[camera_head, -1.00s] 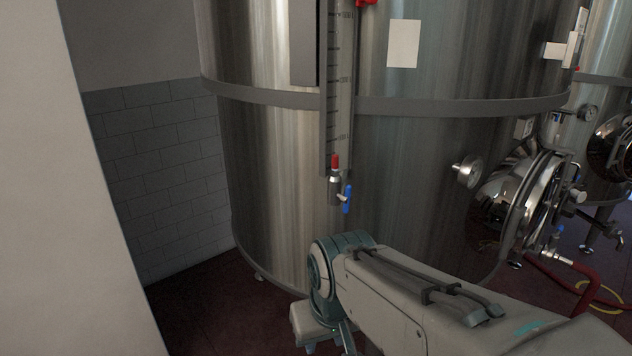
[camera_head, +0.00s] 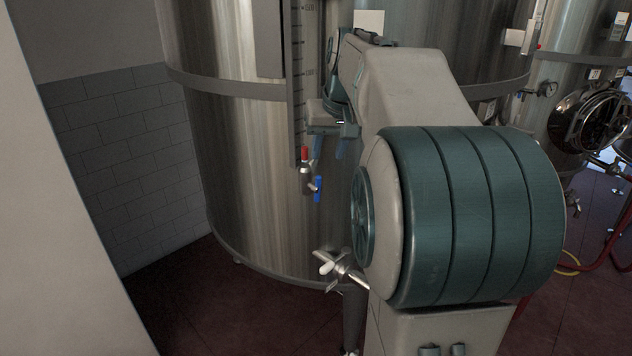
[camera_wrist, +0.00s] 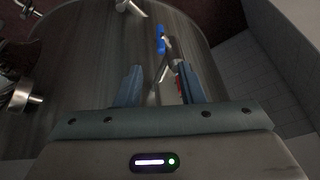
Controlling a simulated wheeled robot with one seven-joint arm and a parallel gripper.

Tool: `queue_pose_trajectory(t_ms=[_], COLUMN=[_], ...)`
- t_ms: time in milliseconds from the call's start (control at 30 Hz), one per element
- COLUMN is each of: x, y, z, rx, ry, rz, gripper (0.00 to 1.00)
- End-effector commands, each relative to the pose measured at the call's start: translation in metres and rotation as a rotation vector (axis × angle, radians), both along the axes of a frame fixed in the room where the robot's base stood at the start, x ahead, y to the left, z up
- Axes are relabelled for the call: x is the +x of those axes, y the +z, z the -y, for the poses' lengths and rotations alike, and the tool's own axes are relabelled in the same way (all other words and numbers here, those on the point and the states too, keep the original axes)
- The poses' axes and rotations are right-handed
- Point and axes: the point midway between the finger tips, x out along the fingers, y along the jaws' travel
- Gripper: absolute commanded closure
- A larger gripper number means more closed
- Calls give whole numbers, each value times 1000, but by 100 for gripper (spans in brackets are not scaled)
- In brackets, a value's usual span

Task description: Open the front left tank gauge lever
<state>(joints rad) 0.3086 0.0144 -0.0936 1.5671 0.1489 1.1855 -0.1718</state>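The front left tank (camera_head: 240,180) is a tall steel cylinder with a vertical gauge strip (camera_head: 298,75). At the strip's foot is a small steel valve (camera_head: 306,180) with a red cap (camera_head: 304,153) and a blue lever (camera_head: 318,188) hanging down on its right side. The lever also shows in the wrist view (camera_wrist: 161,38), beyond the fingertips. My gripper (camera_head: 329,148) is open and empty, just above and to the right of the lever, apart from it. In the wrist view my gripper's fingers (camera_wrist: 160,80) stand apart, with part of the valve showing between them.
A steel outlet with a handle (camera_head: 340,268) shows at the tank's lower right. My arm covers the tank's right part. A tiled wall (camera_head: 120,160) stands at the left. Another tank with a round hatch (camera_head: 590,120) stands at the right. Dark red floor (camera_head: 240,310) lies below.

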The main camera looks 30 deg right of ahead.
Motion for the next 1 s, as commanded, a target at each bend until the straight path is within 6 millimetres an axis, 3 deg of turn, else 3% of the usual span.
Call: queue_pose_trajectory(t_ms=[300, 500, 700, 1000], x=[26, 39, 46, 46], y=[-63, -94, -109, -111], z=[0, 1, 1, 1], rx=[1, 2, 0, 0], ry=[0, 1, 0, 0], rz=[-6, -4, -1, 0], gripper=[65, 65, 65, 65])
